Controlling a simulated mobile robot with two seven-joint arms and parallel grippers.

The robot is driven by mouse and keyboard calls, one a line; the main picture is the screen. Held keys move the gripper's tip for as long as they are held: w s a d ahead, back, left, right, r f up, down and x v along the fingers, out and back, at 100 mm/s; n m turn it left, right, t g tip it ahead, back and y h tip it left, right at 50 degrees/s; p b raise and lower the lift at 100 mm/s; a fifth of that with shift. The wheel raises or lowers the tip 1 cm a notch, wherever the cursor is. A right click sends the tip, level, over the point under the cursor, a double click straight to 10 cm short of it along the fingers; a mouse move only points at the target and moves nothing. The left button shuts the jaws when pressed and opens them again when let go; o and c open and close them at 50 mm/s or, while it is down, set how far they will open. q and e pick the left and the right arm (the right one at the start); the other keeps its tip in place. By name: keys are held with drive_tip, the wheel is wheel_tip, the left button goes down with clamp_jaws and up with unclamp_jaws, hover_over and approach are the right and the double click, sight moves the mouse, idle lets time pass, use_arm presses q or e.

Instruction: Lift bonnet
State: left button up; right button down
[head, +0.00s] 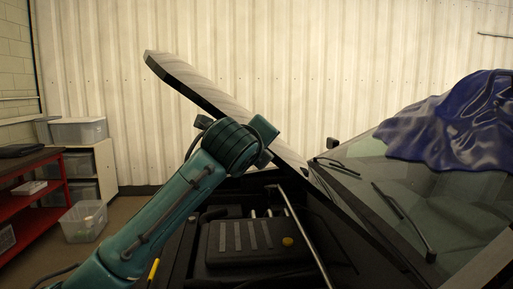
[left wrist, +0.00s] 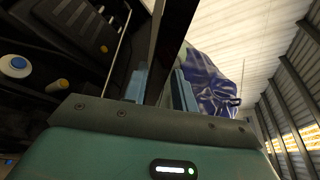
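My left gripper (head: 263,132) is at the bonnet's near side edge. In the left wrist view its two bluish fingers (left wrist: 160,90) lie on either side of the dark bonnet panel (left wrist: 172,45), shut on it. The fingertips are hidden behind the gripper body in the head view. A thin metal rod (head: 305,233) slants up from the engine bay; whether it touches the bonnet I cannot tell. My right gripper is not in view.
The windscreen (head: 375,185) with wipers is on the right, with a blue cloth (head: 455,125) draped over its top. A red bench (head: 35,200), shelves and clear bins (head: 83,220) stand at left. A pale corrugated wall closes the back.

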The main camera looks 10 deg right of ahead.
use_arm(q)
drive_tip(key=shift+o, duration=1.4)
drive_tip(key=b+v, duration=0.3)
drive_tip(key=v, duration=1)
drive_tip(key=shift+b, duration=0.4)
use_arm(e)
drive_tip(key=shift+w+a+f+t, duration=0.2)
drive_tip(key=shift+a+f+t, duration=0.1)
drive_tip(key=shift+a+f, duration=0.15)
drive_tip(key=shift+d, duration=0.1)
